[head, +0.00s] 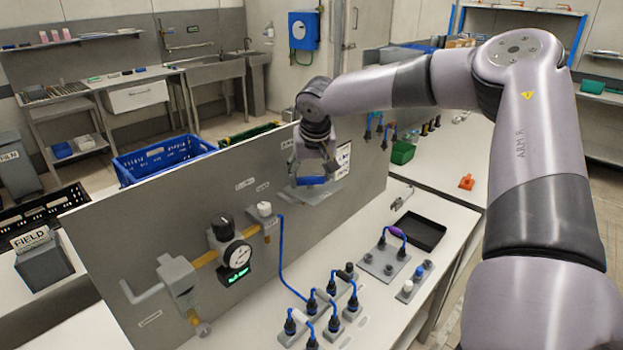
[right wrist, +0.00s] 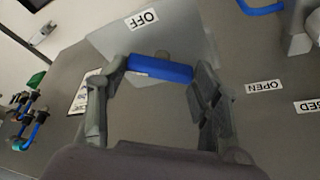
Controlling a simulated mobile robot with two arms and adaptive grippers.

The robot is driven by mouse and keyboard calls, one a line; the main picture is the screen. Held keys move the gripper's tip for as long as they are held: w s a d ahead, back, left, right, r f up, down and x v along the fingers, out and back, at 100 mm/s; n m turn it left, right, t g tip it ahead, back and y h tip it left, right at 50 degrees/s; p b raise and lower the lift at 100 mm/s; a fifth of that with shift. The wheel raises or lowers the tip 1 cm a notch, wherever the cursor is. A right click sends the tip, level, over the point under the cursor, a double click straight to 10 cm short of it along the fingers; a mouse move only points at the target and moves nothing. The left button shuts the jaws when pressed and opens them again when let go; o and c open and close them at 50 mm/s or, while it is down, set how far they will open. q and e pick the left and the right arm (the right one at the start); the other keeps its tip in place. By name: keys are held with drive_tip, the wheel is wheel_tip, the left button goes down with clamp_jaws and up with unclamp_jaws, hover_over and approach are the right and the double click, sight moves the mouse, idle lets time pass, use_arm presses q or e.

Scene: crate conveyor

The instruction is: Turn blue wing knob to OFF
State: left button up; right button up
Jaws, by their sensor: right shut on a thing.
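The blue wing knob (right wrist: 160,68) is a blue bar on a light grey plate (right wrist: 108,43), seen in the right wrist view. It lies crosswise between the fingers, tilted slightly in that view. The OFF label (right wrist: 143,19) is on the plate beyond it and reads upside down. My right gripper (right wrist: 160,78) is shut on the knob's two ends. In the head view my right gripper (head: 312,172) is at the upright grey panel, and part of the blue knob (head: 312,181) shows below the fingers. My left gripper is not in view.
Cabled blue-black plugs (head: 312,303) stand on the bench below. A black tray (head: 415,232) lies to the right. Hanging cables (right wrist: 40,117) are at the left in the wrist view.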

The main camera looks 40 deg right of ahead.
drive_tip(key=m+b, duration=0.1)
drive_tip(key=m, duration=0.1)
drive_tip(key=m+g+h, duration=0.1)
drive_tip(key=m, duration=0.2)
drive_tip(key=shift+w+a+m+h+b, duration=0.1)
drive_tip(key=shift+w+m+h+b, duration=0.05)
drive_tip(key=shift+m+h+b, duration=0.2)
drive_tip(key=shift+w+m+g+h+b, duration=0.15)
drive_tip(key=shift+m+g, duration=0.4)
drive_tip(key=shift+m, duration=0.6)
drive_tip(key=shift+s+m+g+h+b, duration=0.15)
drive_tip(key=shift+m+g, duration=0.4)
drive_tip(key=shift+m, duration=0.55)
drive_tip(key=shift+w, duration=0.1)
drive_tip(key=o, duration=1.2)
drive_tip(key=shift+c, duration=0.2)
drive_tip(key=shift+r, duration=0.15)
